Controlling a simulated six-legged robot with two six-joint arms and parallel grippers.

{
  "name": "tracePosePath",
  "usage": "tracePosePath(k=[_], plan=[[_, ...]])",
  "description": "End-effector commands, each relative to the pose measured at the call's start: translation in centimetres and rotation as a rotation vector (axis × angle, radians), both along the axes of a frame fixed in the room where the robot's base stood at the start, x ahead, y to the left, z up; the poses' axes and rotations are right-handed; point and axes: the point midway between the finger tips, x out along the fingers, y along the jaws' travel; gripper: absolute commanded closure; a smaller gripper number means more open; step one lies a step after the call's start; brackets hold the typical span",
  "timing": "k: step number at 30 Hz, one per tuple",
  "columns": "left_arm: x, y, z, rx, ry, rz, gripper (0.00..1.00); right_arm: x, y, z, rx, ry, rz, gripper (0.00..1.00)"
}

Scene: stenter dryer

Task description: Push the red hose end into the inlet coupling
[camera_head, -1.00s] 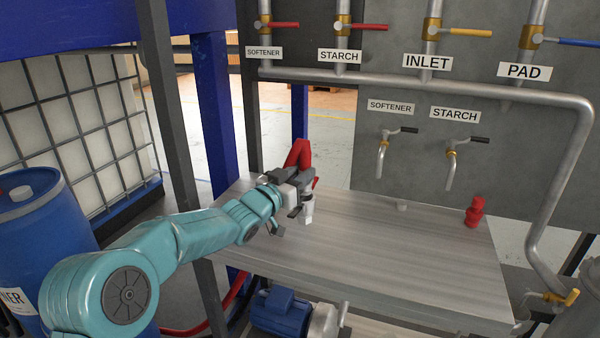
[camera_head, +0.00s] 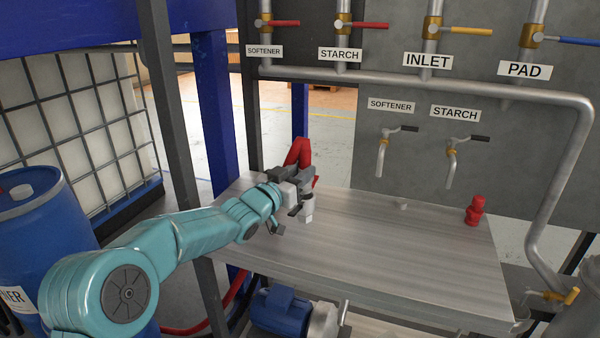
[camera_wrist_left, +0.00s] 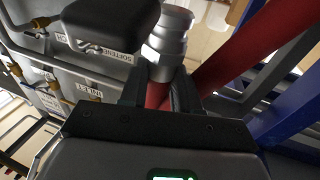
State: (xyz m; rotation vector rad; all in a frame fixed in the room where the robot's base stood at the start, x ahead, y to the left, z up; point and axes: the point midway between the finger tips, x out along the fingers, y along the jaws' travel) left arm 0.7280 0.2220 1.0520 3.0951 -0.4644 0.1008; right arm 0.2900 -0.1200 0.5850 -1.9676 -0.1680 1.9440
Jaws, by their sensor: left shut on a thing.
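My left gripper (camera_head: 300,199) is shut on the red hose end (camera_wrist_left: 157,94), above the left part of the metal table. In the left wrist view, a ribbed silver fitting (camera_wrist_left: 168,42) sticks out beyond the fingers, in line with the red piece. In the head view, the red hose (camera_head: 299,152) arches up behind the gripper, and a pale metal tip (camera_head: 307,214) shows below it. I cannot tell for sure which part is the inlet coupling; a metal pump housing (camera_head: 324,320) shows below the table edge. My right gripper is not in view.
The metal table (camera_head: 400,255) is mostly clear. A red fitting (camera_head: 475,211) stands at its right, and a small pale nub (camera_head: 402,205) sits near its back edge. Labelled taps and pipes (camera_head: 430,85) line the panel behind. A blue drum (camera_head: 45,235) stands left.

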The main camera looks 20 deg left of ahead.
Motion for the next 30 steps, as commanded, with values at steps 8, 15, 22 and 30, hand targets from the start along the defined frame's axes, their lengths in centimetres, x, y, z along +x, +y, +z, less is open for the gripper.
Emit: tracePosePath(k=[8,15,22,30], plan=[[0.02,-0.01,0.06,0.000,-0.001,0.000,1.00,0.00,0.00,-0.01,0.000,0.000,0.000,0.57],[0.03,0.00,0.07,0.000,-0.001,0.000,1.00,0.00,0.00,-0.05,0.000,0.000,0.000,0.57],[0.03,0.00,-0.09,0.000,-0.001,0.000,1.00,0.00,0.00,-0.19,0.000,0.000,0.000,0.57],[0.02,0.00,-0.79,0.000,-0.001,0.000,1.00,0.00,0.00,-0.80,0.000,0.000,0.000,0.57]])
